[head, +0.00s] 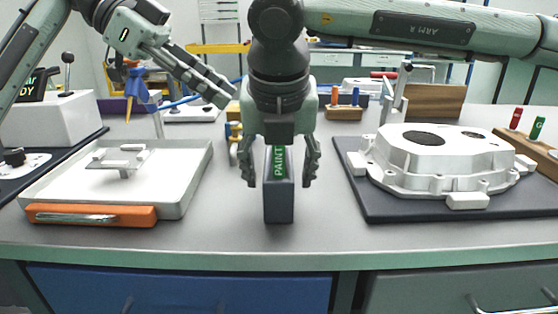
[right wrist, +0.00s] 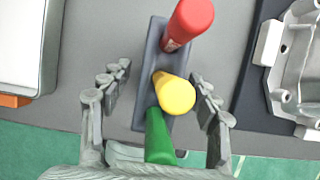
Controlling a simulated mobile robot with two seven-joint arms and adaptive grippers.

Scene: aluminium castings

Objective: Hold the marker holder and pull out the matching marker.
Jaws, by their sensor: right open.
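The narrow grey marker holder (head: 279,204) stands upright near the table's front edge. In the right wrist view the holder (right wrist: 142,85) carries a red marker (right wrist: 190,22), a yellow marker (right wrist: 175,94) and a green marker (right wrist: 159,140) in a row. In the head view the green marker (head: 279,162), lettered PAINT, hides the others. My right gripper (head: 279,168) points down over the holder, open, one finger on each side and apart from it. My left gripper (head: 224,97) hangs up to the left, away from the holder; I cannot tell its opening.
A shallow tray (head: 190,165) with an orange-handled front stands left. A casting (head: 440,158) lies on a dark mat (head: 400,207) at right. A wooden block (head: 545,157) with red and green pieces stands far right. Bare table (head: 235,222) flanks the holder.

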